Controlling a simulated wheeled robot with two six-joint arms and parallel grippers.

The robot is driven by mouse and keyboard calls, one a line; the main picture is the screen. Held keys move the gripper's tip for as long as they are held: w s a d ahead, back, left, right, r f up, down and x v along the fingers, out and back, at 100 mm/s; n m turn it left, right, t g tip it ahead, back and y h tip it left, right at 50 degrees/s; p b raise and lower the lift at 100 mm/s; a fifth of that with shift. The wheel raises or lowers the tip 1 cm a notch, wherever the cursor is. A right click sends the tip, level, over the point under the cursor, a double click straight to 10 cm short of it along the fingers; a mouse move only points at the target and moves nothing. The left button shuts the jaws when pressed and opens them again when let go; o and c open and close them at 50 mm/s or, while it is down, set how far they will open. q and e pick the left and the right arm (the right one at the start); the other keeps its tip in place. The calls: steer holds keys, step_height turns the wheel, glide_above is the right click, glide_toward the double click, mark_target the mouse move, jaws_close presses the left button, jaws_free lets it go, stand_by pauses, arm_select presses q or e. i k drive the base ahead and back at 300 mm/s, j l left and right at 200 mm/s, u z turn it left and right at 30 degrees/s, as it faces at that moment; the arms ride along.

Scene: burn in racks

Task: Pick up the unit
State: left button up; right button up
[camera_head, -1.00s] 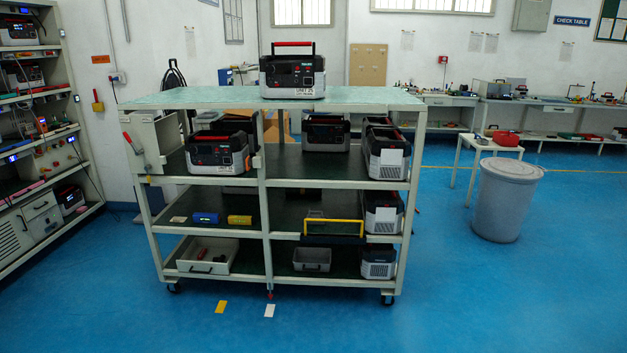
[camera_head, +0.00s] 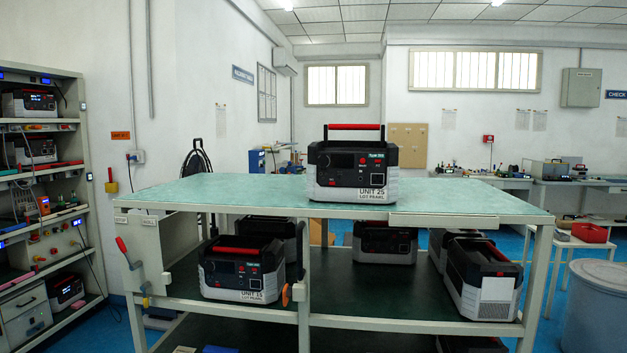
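A black and grey unit with a red top handle (camera_head: 354,168) stands upright on the green top of the trolley (camera_head: 240,194). Its front label reads UNIT 25, LOT PEARL. A similar unit labelled UNIT 15 (camera_head: 242,270) stands on the shelf below at the left. Another unit (camera_head: 385,243) sits further back on that shelf, and one more (camera_head: 482,282) stands at the right end, showing its vented side. A further unit (camera_head: 276,235) is partly hidden behind UNIT 15. Neither of my grippers shows in the view.
A rack with several units and cables (camera_head: 45,190) stands at the left. A grey bin (camera_head: 594,308) and a small table with a red item (camera_head: 590,232) are at the right. The trolley top is clear around UNIT 25. A red lever (camera_head: 122,246) sticks out at the trolley's left.

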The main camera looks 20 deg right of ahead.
mark_target(335, 172)
steer(key=i+j+z, duration=0.2)
steer(key=i+z, duration=0.2)
steer(key=i, duration=0.15)
steer(key=i+j+z, duration=0.4)
steer(key=i, duration=0.1)
